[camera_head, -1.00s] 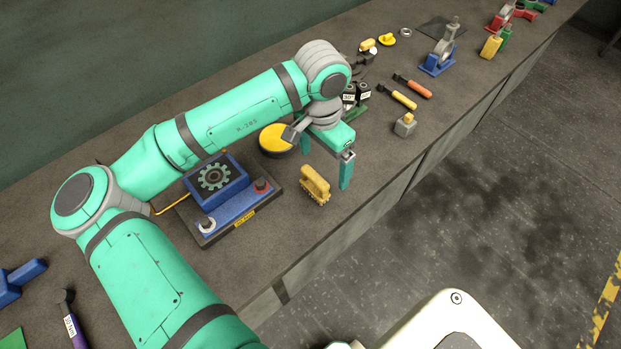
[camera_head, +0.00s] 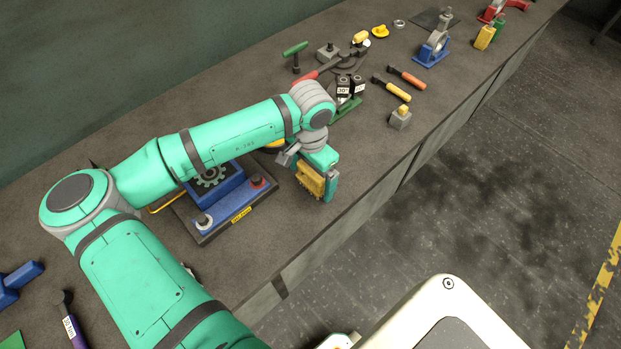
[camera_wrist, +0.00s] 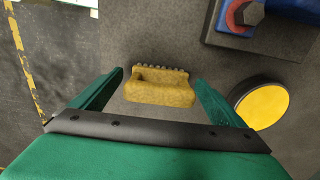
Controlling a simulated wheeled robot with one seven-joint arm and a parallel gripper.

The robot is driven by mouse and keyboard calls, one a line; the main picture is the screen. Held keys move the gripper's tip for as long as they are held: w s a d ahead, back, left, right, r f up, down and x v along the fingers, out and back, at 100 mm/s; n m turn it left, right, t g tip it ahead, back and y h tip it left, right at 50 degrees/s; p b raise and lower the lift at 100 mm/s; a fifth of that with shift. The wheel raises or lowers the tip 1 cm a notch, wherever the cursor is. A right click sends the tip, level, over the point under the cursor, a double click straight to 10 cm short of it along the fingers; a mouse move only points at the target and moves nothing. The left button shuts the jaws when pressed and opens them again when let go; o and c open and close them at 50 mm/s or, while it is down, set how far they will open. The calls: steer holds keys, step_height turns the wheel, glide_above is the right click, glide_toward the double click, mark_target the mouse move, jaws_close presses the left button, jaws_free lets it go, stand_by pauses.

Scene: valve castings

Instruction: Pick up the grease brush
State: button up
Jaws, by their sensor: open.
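The grease brush, a yellow block with a grip and a row of stubby bristles (camera_head: 309,180), sits on the grey bench near its front edge. My gripper (camera_head: 313,176) is open directly over it. In the wrist view the brush (camera_wrist: 160,88) lies between the two green fingers of my gripper (camera_wrist: 159,77), with a gap on each side. The fingers do not appear to touch it. I cannot tell how far the fingertips are above the bench.
A blue fixture (camera_head: 230,205) on a dark base stands just left of the brush. A round yellow-topped item (camera_wrist: 263,104) is close by. Yellow- and orange-handled tools (camera_head: 396,92) and a small grey block (camera_head: 400,119) lie farther right. Bench front edge is near.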

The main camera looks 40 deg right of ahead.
steer(key=shift+d+f, duration=0.1)
steer(key=shift+f, duration=0.4)
steer(key=c, duration=1.2)
steer(key=shift+r, duration=0.2)
steer(key=shift+c, duration=0.2)
steer(key=shift+r, duration=0.3)
step_height(320, 180, up, 2)
steer(key=shift+r, duration=0.1)
steer(key=s+a+r, duration=0.7)
steer(key=s+r, duration=0.3)
steer(key=s, duration=0.1)
steer(key=shift+s+a, duration=0.3)
steer(key=shift+s, duration=0.1)
